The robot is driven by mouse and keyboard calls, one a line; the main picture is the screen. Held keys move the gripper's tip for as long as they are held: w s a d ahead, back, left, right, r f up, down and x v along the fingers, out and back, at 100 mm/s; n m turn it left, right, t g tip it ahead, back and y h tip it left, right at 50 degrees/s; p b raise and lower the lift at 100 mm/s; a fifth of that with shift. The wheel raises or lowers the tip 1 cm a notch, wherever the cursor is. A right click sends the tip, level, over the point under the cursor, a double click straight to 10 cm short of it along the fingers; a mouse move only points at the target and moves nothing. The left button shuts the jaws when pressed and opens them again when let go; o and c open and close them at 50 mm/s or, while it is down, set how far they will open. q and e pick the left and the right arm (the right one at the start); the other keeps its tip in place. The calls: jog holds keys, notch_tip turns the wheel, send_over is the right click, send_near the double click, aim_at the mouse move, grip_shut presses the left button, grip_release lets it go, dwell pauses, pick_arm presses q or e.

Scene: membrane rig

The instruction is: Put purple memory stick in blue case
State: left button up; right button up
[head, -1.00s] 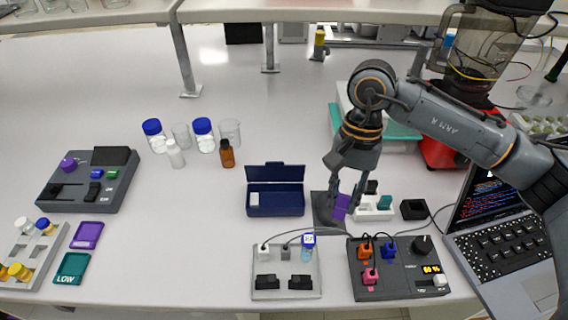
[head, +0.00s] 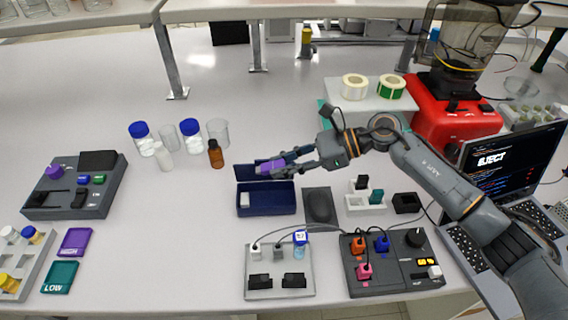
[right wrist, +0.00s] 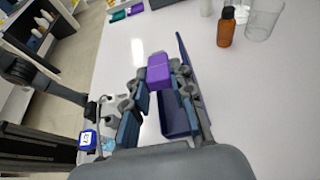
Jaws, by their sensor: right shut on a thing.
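The purple memory stick (head: 271,166) is held between the fingertips of my right gripper (head: 284,163), which is shut on it. It also shows in the right wrist view (right wrist: 159,72), at the tips of the fingers. The blue case (head: 266,211) stands open on the bench, its lid raised at the back. A small white item (head: 245,199) sits in its left part. The stick is above the case, in front of the lid as seen from the head. My left gripper is not in view.
A dark mouse on a pad (head: 319,207) lies right of the case. A grey box (head: 279,271) and a dark control box (head: 396,264) are in front. Bottles (head: 215,154) stand behind, left.

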jog(key=shift+f+b, duration=1.1)
jog(key=shift+f, duration=1.55)
notch_tip(320, 180, down, 3)
jog(key=b, duration=0.2)
jog(key=shift+r+b, duration=0.2)
jog(key=shift+b, duration=0.15)
jog(key=o, duration=0.9)
jog(key=shift+o, duration=0.3)
jog(key=o, duration=0.3)
jog(key=shift+r, duration=0.1)
jog(key=shift+s+r+p, duration=1.3)
jog(key=shift+s+r, duration=0.2)
jog(key=shift+s, duration=0.05)
